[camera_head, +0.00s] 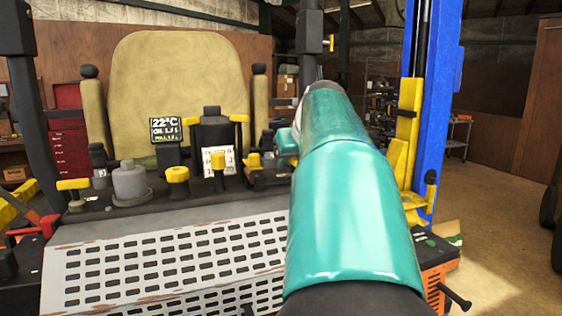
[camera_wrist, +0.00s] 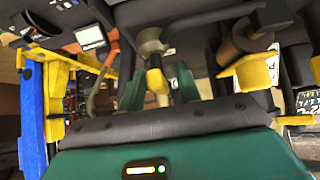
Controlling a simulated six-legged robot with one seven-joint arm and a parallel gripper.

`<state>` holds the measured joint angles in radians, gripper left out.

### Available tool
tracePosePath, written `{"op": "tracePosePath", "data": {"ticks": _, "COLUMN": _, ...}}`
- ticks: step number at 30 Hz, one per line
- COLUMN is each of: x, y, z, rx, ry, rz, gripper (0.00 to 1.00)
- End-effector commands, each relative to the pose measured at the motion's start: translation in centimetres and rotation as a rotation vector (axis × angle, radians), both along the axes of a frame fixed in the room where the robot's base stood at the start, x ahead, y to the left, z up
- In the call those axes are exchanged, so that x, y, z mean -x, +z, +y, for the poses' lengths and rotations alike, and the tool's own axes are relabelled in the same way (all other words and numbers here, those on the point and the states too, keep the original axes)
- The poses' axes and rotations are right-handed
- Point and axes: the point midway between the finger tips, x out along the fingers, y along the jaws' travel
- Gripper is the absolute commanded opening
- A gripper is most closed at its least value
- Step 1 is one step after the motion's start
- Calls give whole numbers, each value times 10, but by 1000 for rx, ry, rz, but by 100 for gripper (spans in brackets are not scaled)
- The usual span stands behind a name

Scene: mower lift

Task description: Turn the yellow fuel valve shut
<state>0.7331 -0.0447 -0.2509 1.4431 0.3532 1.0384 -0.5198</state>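In the wrist view, a small yellow handle (camera_wrist: 155,82) that looks like the fuel valve shows beneath a pale round metal fitting (camera_wrist: 152,46). My gripper (camera_wrist: 159,72) has two green fingers, one on each side of the yellow handle. The fingers are apart, and a gap seems to show on both sides of the handle. Whether either finger touches it is hard to tell. In the head view my teal arm reaches forward over the mower's right side and hides my gripper. Which yellow part there is the valve cannot be told.
In the head view, a console carries several yellow-topped levers (camera_head: 177,174) and a small display (camera_head: 166,129) before a tan seat (camera_head: 180,95). A perforated grey plate (camera_head: 170,262) lies in front. A blue lift post (camera_head: 437,100) stands at right, with open floor beyond.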

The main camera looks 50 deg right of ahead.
Motion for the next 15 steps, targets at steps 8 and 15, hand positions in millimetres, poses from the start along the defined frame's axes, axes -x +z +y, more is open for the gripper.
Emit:
{"op": "tracePosePath", "data": {"ticks": 8, "x": -4, "y": -3, "z": -2, "rx": 0, "ry": 0, "rz": 0, "gripper": 34}}
{"op": "tracePosePath", "data": {"ticks": 15, "x": -4, "y": -3, "z": -2, "rx": 0, "ry": 0, "rz": 0, "gripper": 0}}
